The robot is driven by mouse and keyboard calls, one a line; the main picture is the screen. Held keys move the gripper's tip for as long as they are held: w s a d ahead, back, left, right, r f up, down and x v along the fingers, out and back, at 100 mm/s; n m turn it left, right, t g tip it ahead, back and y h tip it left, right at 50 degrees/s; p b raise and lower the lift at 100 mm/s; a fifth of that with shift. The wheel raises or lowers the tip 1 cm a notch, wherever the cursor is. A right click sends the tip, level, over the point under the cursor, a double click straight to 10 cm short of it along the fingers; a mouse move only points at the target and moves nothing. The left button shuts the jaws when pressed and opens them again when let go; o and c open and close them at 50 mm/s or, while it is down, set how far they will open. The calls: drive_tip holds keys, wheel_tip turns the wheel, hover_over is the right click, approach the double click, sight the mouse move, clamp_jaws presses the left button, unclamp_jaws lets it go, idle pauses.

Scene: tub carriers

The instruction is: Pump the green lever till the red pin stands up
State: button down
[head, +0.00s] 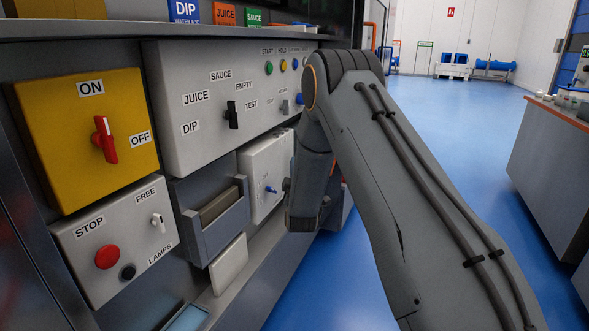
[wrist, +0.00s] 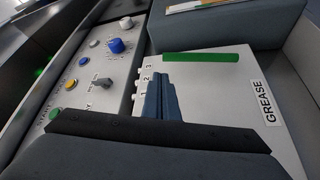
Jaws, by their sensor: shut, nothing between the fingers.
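The green lever (wrist: 202,58) shows in the wrist view as a flat green bar across the top of a pale box (wrist: 222,95) labelled GREASE. Small white pegs (wrist: 139,85) marked 1, 2 and 3 stand along the box's left edge. My gripper (wrist: 160,84) is shut and empty, with its fingers over the box just below the left part of the lever. I cannot tell whether they touch the box. I see no red pin in either view. In the head view my arm hides the gripper and the lever.
A control panel (head: 202,105) with a black selector and coloured buttons lies left of my arm; part of it also shows in the wrist view (wrist: 85,97). A yellow switch box (head: 68,145) and a STOP box (head: 90,262) are further left. Blue floor (head: 440,110) is open beyond.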

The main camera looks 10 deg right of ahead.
drive_tip(key=x, duration=0.6)
drive_tip(key=shift+w+b, duration=0.2)
drive_tip(key=shift+b, duration=0.1)
drive_tip(key=shift+s, duration=0.1)
